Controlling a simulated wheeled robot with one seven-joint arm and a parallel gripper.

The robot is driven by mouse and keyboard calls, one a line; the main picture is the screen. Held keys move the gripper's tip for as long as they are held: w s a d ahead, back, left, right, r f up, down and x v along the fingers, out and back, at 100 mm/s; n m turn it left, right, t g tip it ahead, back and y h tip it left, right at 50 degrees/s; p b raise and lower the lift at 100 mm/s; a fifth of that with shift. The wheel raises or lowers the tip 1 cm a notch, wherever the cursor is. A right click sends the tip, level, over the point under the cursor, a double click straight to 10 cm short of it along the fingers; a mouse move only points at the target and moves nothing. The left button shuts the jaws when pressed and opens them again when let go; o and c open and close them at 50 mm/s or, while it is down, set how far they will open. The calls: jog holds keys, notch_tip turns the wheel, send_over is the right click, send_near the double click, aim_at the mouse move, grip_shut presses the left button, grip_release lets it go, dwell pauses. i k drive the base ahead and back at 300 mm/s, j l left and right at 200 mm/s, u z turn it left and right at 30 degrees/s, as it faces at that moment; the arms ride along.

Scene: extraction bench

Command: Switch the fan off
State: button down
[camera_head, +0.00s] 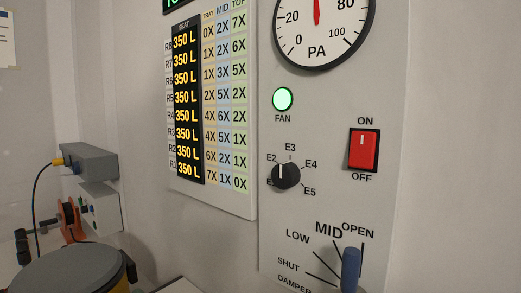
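The red rocker switch (363,150) sits in a black frame on the grey control panel (385,220), with ON printed above it and OFF below. A short white mark shows on its upper half; I cannot tell for sure which end is pressed in. The round fan lamp (283,99), labelled FAN, is lit green to the left of the switch. My gripper is not in view, and nothing touches the switch or covers it.
A PA gauge (322,30) is above. Left are a number board (212,110), a grey box (89,160) with a cable and a grey round-topped object (70,272). The space before the switch looks clear.

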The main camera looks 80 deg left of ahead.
aim_at(363, 144)
jog(key=k+l+u, duration=0.15)
jog(key=u, duration=1.1)
jog(key=i+u, duration=0.15)
jog(key=u, duration=0.25)
jog(key=i+u, duration=0.1)
jog(key=u, duration=0.35)
